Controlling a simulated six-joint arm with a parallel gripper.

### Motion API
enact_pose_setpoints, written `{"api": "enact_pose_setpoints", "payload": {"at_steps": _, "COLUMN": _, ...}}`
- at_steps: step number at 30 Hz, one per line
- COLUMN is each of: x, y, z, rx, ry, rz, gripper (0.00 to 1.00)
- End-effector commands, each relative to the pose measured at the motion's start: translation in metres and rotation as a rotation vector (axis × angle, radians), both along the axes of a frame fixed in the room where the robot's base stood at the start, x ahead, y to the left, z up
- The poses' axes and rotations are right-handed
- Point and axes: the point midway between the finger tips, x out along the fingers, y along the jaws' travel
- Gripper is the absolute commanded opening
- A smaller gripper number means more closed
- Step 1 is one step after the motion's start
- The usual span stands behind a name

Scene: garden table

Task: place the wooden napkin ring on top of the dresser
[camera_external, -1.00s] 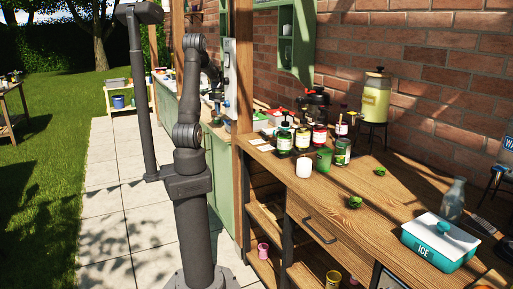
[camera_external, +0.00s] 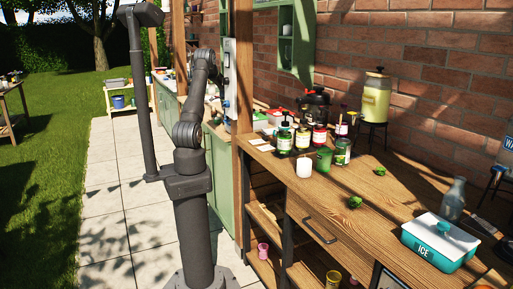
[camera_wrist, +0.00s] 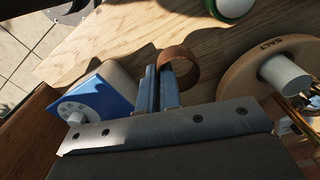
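The wooden napkin ring (camera_wrist: 186,66) is a brown open band in the wrist view, at the tips of my gripper (camera_wrist: 160,72). The two blue-grey fingers are close together, with the ring's near-left wall appearing to sit between their tips. The rest of the ring sticks out to the right of them. Light wood lies below; I cannot tell whether the ring touches it. In the external view my gripper is hidden behind my arm and the wooden post, and the ring is not visible. I cannot tell which piece of furniture is the dresser.
In the wrist view a blue-and-white box (camera_wrist: 100,97) lies left of the fingers. A round wooden SALT lid (camera_wrist: 240,77) is at right, a green-and-white round thing (camera_wrist: 232,7) above. In the external view a wooden post (camera_external: 243,190) stands beside my arm.

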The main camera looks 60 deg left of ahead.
Motion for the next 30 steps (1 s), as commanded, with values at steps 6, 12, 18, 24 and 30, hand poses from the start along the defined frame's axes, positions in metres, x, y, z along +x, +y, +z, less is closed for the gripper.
{"api": "enact_pose_setpoints", "payload": {"at_steps": 6, "x": -0.001, "y": -0.001, "z": -0.028, "rx": -0.003, "ry": 0.003, "rz": 0.001, "gripper": 0.0}}
{"api": "enact_pose_setpoints", "payload": {"at_steps": 12, "x": 0.0, "y": 0.0, "z": -0.037, "rx": 0.0, "ry": 0.0, "rz": 0.001, "gripper": 0.0}}
{"api": "enact_pose_setpoints", "payload": {"at_steps": 18, "x": 0.0, "y": 0.0, "z": -0.039, "rx": -0.001, "ry": 0.0, "rz": 0.001, "gripper": 0.0}}
{"api": "enact_pose_setpoints", "payload": {"at_steps": 24, "x": 0.0, "y": 0.0, "z": -0.04, "rx": 0.0, "ry": 0.0, "rz": 0.001, "gripper": 0.26}}
{"api": "enact_pose_setpoints", "payload": {"at_steps": 30, "x": 0.0, "y": 0.0, "z": -0.04, "rx": 0.0, "ry": 0.0, "rz": 0.001, "gripper": 0.26}}
